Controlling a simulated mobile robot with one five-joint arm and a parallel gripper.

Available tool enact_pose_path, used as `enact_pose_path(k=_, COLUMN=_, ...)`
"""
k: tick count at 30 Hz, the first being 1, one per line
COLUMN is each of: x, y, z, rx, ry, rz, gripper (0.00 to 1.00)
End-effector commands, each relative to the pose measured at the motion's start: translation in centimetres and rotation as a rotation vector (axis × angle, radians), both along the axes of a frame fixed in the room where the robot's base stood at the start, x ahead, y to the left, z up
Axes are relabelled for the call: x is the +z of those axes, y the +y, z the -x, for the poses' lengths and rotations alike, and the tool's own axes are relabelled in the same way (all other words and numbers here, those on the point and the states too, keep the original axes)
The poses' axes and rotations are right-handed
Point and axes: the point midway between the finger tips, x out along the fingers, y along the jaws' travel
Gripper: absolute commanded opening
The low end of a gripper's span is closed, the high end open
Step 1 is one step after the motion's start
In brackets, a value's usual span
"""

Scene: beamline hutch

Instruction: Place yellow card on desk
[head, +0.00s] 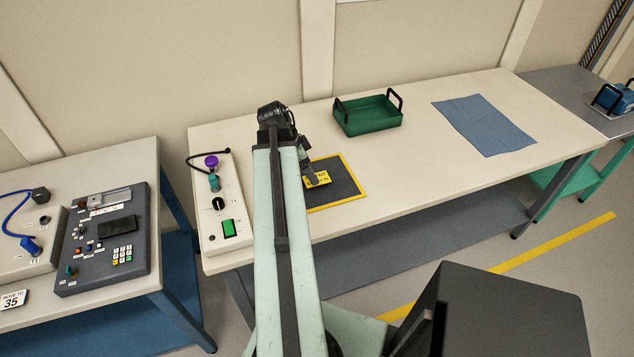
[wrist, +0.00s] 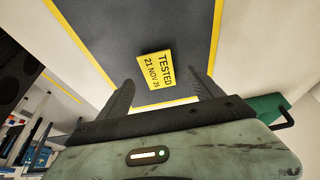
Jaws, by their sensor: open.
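The yellow card (head: 318,180) appears to rest on the dark mat (head: 342,180) with a yellow border, on the long desk (head: 430,185). In the wrist view the card (wrist: 158,70) reads "TESTED 21 NOV 25". My gripper (head: 310,172) is at the mat, right by the card. In the wrist view my gripper (wrist: 163,80) is open. Its two fingers stand apart on either side of the card, with gaps to both card edges. My arm hides the mat's left part in the head view.
A control box (head: 220,205) with a green button stands left of the mat. A green tray (head: 368,116) with black handles sits behind it. A blue cloth (head: 484,124) lies at the right. The desk's front right is clear. Another table (head: 80,160) with a dark panel is at left.

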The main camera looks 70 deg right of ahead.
Motion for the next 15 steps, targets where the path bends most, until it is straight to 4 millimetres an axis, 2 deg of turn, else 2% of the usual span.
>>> enact_pose_path(k=1, x=-1.7, y=0.0, z=0.3, rx=-0.001, ry=0.0, rz=0.0, gripper=0.75)
enact_pose_path(k=5, x=-3.8, y=-0.5, z=1.1, rx=-0.001, ry=0.0, rz=0.0, gripper=0.75)
enact_pose_path(k=13, x=-3.7, y=-0.7, z=1.3, rx=0.0, ry=0.0, rz=0.0, gripper=0.75)
enact_pose_path(k=14, x=-3.7, y=-0.7, z=1.3, rx=0.0, ry=0.0, rz=0.0, gripper=0.7)
enact_pose_path(k=15, x=-3.7, y=-0.7, z=1.3, rx=0.0, ry=0.0, rz=0.0, gripper=0.59)
